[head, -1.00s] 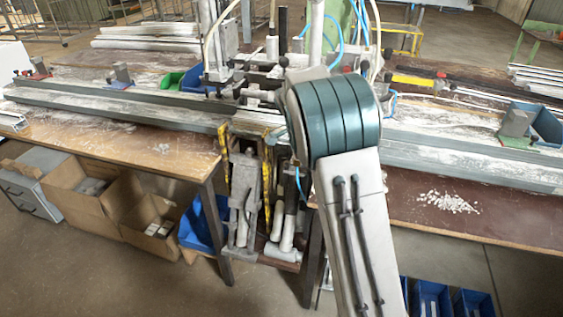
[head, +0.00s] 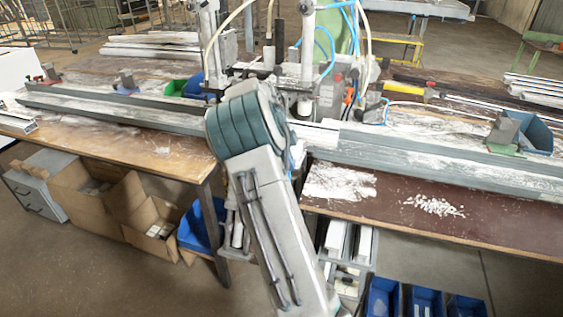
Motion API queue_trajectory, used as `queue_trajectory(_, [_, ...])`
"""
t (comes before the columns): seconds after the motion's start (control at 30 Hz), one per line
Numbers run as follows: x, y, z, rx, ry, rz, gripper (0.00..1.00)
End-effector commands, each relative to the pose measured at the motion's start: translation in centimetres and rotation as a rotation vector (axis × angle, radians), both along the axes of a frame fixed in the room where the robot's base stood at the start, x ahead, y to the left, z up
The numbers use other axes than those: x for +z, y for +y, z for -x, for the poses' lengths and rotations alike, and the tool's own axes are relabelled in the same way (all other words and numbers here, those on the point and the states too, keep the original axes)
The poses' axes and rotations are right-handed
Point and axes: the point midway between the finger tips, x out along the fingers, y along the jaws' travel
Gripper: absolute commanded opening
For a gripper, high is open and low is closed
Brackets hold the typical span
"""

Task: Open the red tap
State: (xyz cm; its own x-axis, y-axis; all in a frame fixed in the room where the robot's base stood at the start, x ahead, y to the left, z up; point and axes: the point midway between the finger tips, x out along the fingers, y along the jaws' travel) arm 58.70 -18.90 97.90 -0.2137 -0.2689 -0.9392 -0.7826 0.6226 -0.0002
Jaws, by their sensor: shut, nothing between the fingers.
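A small red-orange part (head: 349,95) shows beside a grey box on the clamp machine, just right of the middle. It is too small for me to tell whether it is the red tap, or how its handle stands. My arm rises from the bottom and leans left, with its teal joint in front of the bench. My gripper is not in view; the arm hides part of the machine's lower left.
A long grey profile rail (head: 440,165) runs along the bench. Blue hoses and white posts stand around the machine. Cardboard boxes (head: 90,190) and blue bins (head: 382,298) sit below. White chips (head: 434,205) lie on the right bench top.

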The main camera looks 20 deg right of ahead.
Motion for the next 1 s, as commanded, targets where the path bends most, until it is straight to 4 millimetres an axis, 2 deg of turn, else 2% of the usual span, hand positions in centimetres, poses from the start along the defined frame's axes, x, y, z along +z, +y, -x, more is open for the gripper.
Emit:
queue_trajectory(0.67, [0.0,-0.3,0.0,-0.004,0.0,0.0,0.0])
queue_trajectory(1.0, [0.1,-1.0,-1.0,-0.004,0.0,0.001,0.0])
